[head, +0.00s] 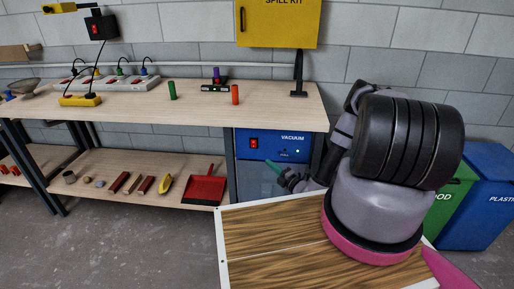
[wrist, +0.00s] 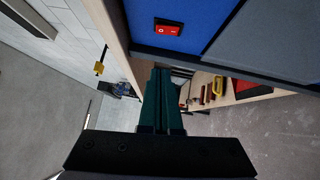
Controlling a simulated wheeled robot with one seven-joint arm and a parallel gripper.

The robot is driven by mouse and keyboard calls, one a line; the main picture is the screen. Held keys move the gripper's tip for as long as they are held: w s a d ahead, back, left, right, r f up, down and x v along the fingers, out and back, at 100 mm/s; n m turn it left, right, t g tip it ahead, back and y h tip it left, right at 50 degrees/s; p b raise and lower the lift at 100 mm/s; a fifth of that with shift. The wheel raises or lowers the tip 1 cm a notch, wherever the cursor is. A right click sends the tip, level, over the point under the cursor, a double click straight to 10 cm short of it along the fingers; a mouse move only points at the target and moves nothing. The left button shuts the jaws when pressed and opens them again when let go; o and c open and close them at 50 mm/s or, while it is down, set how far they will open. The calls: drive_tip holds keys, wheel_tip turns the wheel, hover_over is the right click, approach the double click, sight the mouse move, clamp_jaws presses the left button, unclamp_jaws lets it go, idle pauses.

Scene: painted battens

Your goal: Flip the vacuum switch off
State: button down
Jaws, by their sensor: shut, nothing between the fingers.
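The blue vacuum panel (head: 275,157) is under the right end of the workbench, with a white VACUUM label and a small lit green light. Its red rocker switch (head: 254,143) is at the panel's left. In the wrist view the switch (wrist: 168,29) shows white marks on the blue face; I cannot tell which side is pressed in. My gripper (head: 268,162) is shut and empty, its teal fingers in front of the panel, below and right of the switch in the head view. In the wrist view the fingertips (wrist: 160,70) appear apart from the switch.
The workbench top (head: 140,100) overhangs the panel. Power strips, a green cylinder (head: 172,90) and a red cylinder (head: 235,94) stand on it. A lower shelf holds a red dustpan (head: 204,187) and small items. A wood-topped surface (head: 285,235) lies in front; blue and green bins are right.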

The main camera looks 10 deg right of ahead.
drive_tip(key=shift+w, duration=0.1)
approach(253, 141)
drive_tip(key=w+a, duration=0.4)
drive_tip(key=shift+w+d, duration=0.3)
drive_tip(key=shift+w, duration=0.5)
drive_tip(key=shift+w+d+r, duration=0.1)
drive_tip(key=shift+w+r, duration=0.05)
drive_tip(key=shift+w, duration=0.15)
